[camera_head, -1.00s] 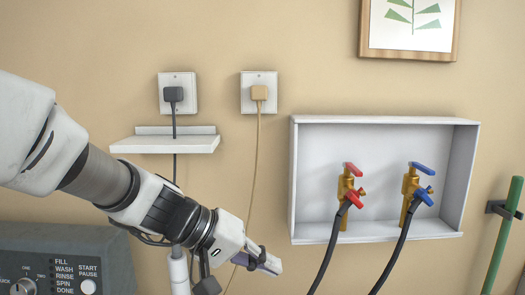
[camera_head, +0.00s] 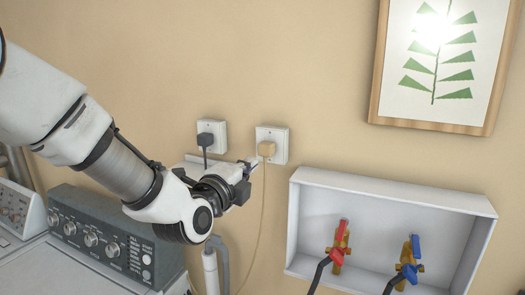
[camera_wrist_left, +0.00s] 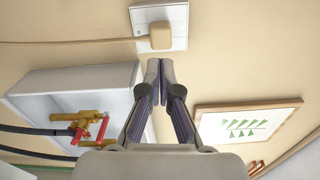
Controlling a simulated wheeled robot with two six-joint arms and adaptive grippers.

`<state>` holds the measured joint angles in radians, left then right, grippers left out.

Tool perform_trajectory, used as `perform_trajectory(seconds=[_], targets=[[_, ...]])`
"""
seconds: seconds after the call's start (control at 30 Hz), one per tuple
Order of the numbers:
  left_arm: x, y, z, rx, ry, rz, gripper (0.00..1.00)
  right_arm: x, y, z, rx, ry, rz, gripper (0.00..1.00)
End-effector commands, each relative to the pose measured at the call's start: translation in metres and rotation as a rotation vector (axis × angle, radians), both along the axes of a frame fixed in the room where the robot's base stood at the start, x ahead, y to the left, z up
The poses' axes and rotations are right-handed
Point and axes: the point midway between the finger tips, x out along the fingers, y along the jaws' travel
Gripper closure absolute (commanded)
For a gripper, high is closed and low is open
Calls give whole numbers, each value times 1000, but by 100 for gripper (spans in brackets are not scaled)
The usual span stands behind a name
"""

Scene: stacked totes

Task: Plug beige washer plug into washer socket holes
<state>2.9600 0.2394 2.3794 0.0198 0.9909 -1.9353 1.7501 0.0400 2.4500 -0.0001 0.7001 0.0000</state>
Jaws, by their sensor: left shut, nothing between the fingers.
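The beige plug (camera_head: 267,149) sits at the right white wall socket (camera_head: 279,134), with its thin beige cord hanging down. In the left wrist view the beige plug (camera_wrist_left: 159,36) covers part of the socket plate (camera_wrist_left: 177,13), and its cord runs off to the left. My left gripper (camera_head: 254,161) is shut and empty, its fingertips just beside the plug. In the left wrist view the fingertips (camera_wrist_left: 160,63) are together and seem just short of the plug; I cannot tell whether they touch it. The socket holes are hidden behind the plug. My right gripper is out of view.
A white recessed box (camera_head: 392,187) with red and blue taps is at the lower right. A framed picture (camera_head: 440,62) hangs above. The washer panel (camera_head: 105,235) is lower left.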

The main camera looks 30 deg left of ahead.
Motion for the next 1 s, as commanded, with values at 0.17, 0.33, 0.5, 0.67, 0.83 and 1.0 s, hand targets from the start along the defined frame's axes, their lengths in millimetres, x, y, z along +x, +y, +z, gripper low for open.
perform_trajectory(seconds=[0.17, 0.33, 0.5, 0.67, 0.83, 1.0], targets=[[13, 1, -3, 11, -13, -3, 100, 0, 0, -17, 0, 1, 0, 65], [37, 2, -6, 11, -13, -2, 100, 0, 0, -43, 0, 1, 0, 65], [55, 3, 2, 8, -7, -2, 100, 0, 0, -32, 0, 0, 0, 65], [60, 3, 2, 7, -8, -2, 100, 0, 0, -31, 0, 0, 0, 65], [60, 3, 2, 6, -8, -2, 100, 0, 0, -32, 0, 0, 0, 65], [61, 3, 2, 6, -8, -2, 100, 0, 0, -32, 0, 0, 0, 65]])
